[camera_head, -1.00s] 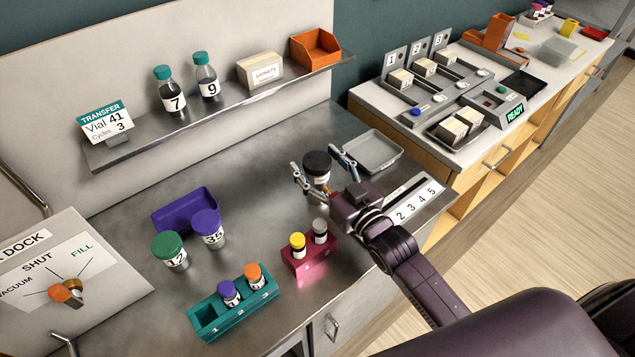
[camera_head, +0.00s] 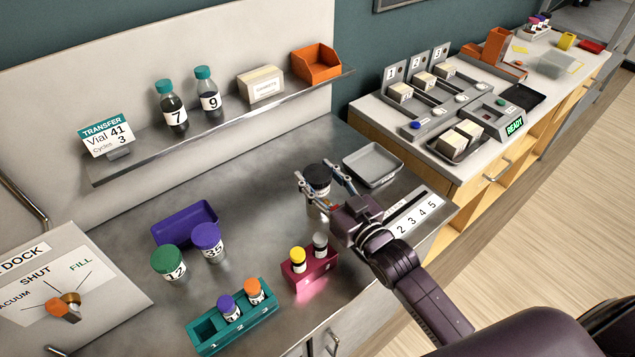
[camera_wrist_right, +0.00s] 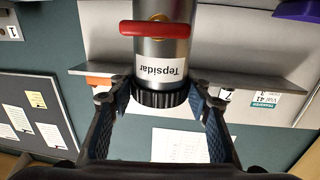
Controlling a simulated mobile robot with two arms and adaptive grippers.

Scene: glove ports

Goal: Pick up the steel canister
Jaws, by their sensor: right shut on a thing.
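The steel canister (camera_head: 318,187) has a black ribbed cap and stands upright on the grey bench, left of the grey tray. In the right wrist view the canister (camera_wrist_right: 163,50) shows its steel body, a white label reading Tepsidar and a red bar handle. My right gripper (camera_head: 313,168) is shut on it, with one finger on each side near the cap. In the right wrist view the gripper's blue pads (camera_wrist_right: 158,95) flank the cap. Whether the base touches the bench is unclear. My left gripper is out of view.
The grey tray (camera_head: 373,164) sits close right of the canister. A maroon rack (camera_head: 308,268) with two vials is in front, and a teal rack (camera_head: 232,322) further left. Jars 12 (camera_head: 168,262) and 35 (camera_head: 207,242) stand left. A shelf (camera_head: 215,125) runs behind.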

